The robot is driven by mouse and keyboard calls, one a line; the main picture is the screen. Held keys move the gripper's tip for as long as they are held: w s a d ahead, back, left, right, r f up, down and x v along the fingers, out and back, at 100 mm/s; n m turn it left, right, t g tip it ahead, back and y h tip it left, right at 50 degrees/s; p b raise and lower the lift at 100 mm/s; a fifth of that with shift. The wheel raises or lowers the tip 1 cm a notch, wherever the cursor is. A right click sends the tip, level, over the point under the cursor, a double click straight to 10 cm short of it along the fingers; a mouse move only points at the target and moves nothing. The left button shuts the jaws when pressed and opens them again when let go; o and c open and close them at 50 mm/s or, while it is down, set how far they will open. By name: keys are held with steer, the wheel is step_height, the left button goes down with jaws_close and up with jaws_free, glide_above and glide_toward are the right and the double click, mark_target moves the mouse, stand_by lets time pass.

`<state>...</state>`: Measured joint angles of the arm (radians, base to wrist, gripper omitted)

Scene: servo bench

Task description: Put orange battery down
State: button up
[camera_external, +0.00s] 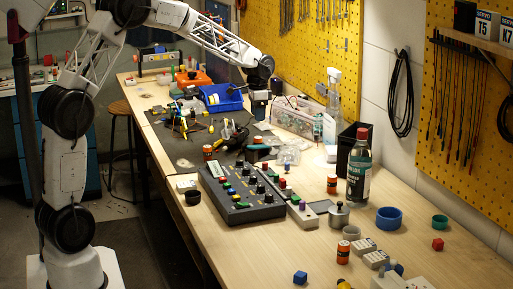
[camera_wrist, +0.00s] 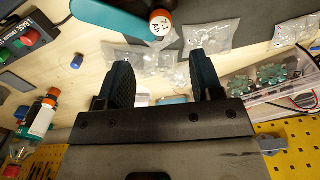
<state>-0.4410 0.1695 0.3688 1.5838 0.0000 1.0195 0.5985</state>
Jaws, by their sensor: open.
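An orange-topped battery (camera_wrist: 160,23) with a printed white label stands on the bench in the wrist view, beyond the fingertips and apart from them. My gripper (camera_wrist: 164,68) is open, with one dark finger on each side and no battery between them. In the external view my gripper (camera_external: 258,112) hangs over the middle of the bench, near the clear plastic bags. Other orange-and-dark cylinders like batteries stand at the mat's near edge (camera_external: 207,152), beside the bottle (camera_external: 332,184) and at the near end (camera_external: 343,252).
A teal object (camera_wrist: 108,14) lies beside the battery, with clear bags (camera_wrist: 210,40) around it. A clear parts box (camera_external: 298,118) stands right of my gripper. The control box (camera_external: 240,190), bottle (camera_external: 358,165) and blue bin (camera_external: 220,97) are nearby. Bare wood (camera_external: 235,250) is free in front.

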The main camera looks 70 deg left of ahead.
steer(key=s+d+r+t, duration=0.1)
steer(key=s+d+r, duration=0.5)
steer(key=s+d, duration=0.45)
steer(key=s+d+r, duration=0.6)
steer(key=s+d, duration=0.3)
steer(key=d, duration=0.3)
steer(key=s+d+f, duration=0.2)
steer(key=s+d, duration=0.4)
steer(key=s, duration=0.7)
steer(key=s+d+f+n+t, duration=0.1)
steer(key=s+d+f, duration=0.1)
steer(key=s+d, duration=0.5)
steer(key=s, duration=0.6)
steer(key=shift+d+n+t, duration=0.15)
steer(key=shift+n+t, duration=0.15)
steer(key=shift+o, duration=0.4)
steer(key=shift+w, duration=0.15)
